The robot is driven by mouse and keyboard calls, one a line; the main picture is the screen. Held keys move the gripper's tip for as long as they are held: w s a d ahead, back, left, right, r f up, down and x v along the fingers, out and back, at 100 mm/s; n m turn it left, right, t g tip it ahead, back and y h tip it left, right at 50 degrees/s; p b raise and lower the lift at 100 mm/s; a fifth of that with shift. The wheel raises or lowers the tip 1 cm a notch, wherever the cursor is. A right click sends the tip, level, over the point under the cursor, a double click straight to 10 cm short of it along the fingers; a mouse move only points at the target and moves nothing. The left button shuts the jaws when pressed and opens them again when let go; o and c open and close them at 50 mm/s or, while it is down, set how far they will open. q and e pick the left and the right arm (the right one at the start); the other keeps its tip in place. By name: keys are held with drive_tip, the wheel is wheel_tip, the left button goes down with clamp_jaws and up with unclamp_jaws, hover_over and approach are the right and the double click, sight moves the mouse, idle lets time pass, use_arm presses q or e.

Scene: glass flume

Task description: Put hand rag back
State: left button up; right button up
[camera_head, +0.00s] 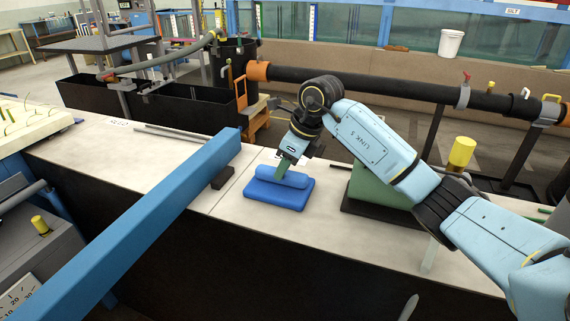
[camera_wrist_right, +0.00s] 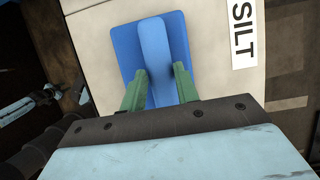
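A lighter blue roll (camera_head: 284,178), which looks like the hand rag, lies on a flat darker blue pad (camera_head: 262,198) on the pale bench top. My right gripper (camera_head: 284,169) reaches down onto the roll from above. In the right wrist view, the green fingertips of the right gripper (camera_wrist_right: 161,80) stand on either side of the near part of the roll (camera_wrist_right: 154,45), over the pad (camera_wrist_right: 126,48). I see no clear gap between fingers and roll, but cannot tell whether they grip it. My left gripper is not in view.
A long blue beam (camera_head: 150,225) slants across the bench left of the pad. A small black block (camera_head: 222,178) lies between them. A green block (camera_head: 372,190) stands right of the pad, behind my right arm. A black pipe (camera_head: 385,88) runs behind the bench.

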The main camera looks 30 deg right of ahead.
drive_tip(key=o, duration=0.4)
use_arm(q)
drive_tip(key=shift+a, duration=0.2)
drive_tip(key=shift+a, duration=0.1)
use_arm(e)
drive_tip(key=shift+r, duration=0.3)
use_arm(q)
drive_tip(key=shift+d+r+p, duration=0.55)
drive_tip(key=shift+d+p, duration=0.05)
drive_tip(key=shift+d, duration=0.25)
use_arm(e)
drive_tip(key=v, duration=1.1)
drive_tip(key=shift+s+d+r, duration=0.1)
drive_tip(key=shift+r, duration=0.25)
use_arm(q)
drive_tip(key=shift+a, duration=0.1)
